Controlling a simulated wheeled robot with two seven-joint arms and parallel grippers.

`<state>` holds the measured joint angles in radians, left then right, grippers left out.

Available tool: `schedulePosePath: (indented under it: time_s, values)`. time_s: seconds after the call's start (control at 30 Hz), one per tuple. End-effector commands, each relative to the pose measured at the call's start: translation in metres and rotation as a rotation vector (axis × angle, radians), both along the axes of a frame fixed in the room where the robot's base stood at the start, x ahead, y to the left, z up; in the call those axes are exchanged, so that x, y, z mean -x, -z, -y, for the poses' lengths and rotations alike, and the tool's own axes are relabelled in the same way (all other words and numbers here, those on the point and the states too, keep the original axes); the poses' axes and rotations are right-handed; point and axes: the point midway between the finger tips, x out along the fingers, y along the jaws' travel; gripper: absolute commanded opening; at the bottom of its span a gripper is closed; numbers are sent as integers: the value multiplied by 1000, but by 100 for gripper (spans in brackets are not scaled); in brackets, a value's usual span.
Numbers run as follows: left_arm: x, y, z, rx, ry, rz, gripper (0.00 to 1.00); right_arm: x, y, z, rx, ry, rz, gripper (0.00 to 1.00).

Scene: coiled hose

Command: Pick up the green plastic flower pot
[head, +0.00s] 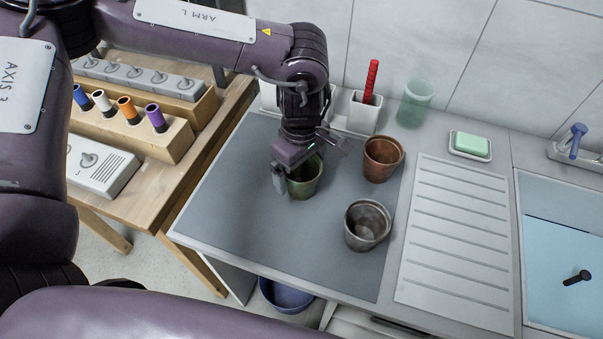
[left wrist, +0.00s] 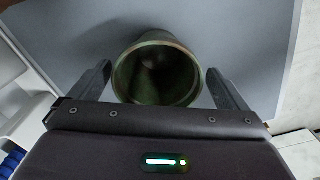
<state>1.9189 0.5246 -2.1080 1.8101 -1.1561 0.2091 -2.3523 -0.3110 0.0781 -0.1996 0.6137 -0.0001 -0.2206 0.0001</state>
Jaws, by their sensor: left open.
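The green flower pot (head: 306,180) stands upright on the grey mat (head: 250,222), with its upper part partly hidden by my left gripper (head: 308,172). In the left wrist view the green pot (left wrist: 157,72) shows its round open mouth between the two fingers. My left gripper (left wrist: 160,90) is open, with one finger on each side of the pot. I see a gap between each finger and the pot there. My right gripper is not in view.
A brown pot (head: 382,160) and a grey metal-looking pot (head: 367,226) stand right of the green pot. Behind are a white holder (head: 362,114) with a red-handled brush, a green tumbler (head: 416,103) and a soap dish (head: 470,146). A drainboard (head: 460,240) and sink lie right.

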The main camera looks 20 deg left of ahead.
Motion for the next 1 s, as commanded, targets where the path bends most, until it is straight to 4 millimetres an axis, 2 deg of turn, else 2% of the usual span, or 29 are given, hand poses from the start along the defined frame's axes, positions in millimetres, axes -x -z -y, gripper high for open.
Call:
schedulePosePath:
  time_s: [0.03, 0.2, 0.43, 0.8, 1.0]
  values:
    - [-1, 5, -2, -2, 0, -4, 97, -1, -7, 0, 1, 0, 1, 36]
    - [-1, 24, -1, -1, 1, -2, 97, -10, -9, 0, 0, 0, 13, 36]
    - [-2, 26, -1, 0, 1, 0, 97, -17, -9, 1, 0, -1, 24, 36]
    - [-1, 25, -1, 0, 0, 0, 50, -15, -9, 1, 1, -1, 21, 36]
    - [-1, 25, -1, 0, 0, 0, 50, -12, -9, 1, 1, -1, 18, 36]
